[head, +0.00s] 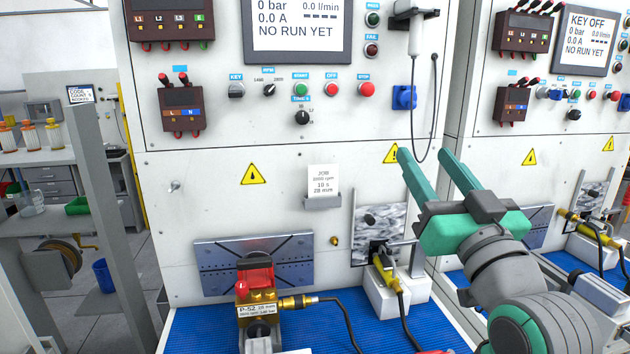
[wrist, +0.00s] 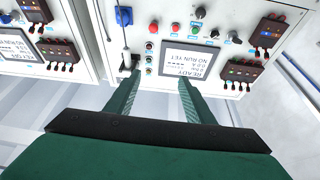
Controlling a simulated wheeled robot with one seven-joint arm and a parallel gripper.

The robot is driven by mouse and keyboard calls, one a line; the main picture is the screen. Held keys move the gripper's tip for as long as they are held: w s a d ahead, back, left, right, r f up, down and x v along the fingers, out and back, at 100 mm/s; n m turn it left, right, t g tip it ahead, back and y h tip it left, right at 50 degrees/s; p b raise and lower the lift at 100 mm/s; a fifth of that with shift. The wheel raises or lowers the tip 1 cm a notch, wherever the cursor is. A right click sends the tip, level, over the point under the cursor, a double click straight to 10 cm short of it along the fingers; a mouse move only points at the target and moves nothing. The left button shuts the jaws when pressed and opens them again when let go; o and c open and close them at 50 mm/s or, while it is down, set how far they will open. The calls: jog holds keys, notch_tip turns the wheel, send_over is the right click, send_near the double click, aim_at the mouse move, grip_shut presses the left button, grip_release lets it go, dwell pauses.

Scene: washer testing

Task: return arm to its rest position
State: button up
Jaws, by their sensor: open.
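My gripper (head: 434,172) is at the right of the head view, in front of the white test cabinet (head: 240,210). Its two green fingers are spread apart, pointing up and towards the cabinet, with nothing between them. In the wrist view my gripper (wrist: 158,90) also shows open and empty, with the cabinet's screen and buttons beyond the fingertips. My grey and green arm comes in from the lower right of the head view.
A pump (head: 258,300) labelled P-52 sits on the blue ribbed mat (head: 205,325), with a cable. A yellow lance (head: 386,265) rests on a white block below my gripper. A job card (head: 323,180) is on the panel. A second cabinet (head: 520,180) stands right; shelves are left.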

notch_tip(320, 180, down, 30)
jog(key=w+a+m+g+h, duration=0.2)
jog(key=w+m+h, duration=0.1)
jog(key=m+h, duration=0.15)
jog(key=s+a+f+g, duration=0.1)
jog(key=s+a+f, duration=0.1)
jog(key=f, duration=0.4)
jog(key=s+a+f, duration=0.1)
jog(key=s+f, duration=0.2)
jog(key=f, duration=0.3)
jog(key=s+a+f+g, duration=0.1)
jog(key=s+a+f, duration=0.2)
jog(key=s+f, duration=0.5)
jog(key=s+a+f+g, duration=0.1)
jog(key=s+a+f, duration=0.3)
jog(key=s+f, duration=0.35)
jog(key=s+a+f+n+g, duration=0.1)
jog(key=s+a, duration=0.1)
jog(key=s, duration=0.8)
jog(key=s+a+f+n, duration=0.1)
jog(key=s+a+n, duration=0.1)
jog(key=s, duration=0.8)
jog(key=shift+a+f+g+y, duration=0.25)
jog(key=shift+a+g+y, duration=0.2)
jog(key=shift+a, duration=0.2)
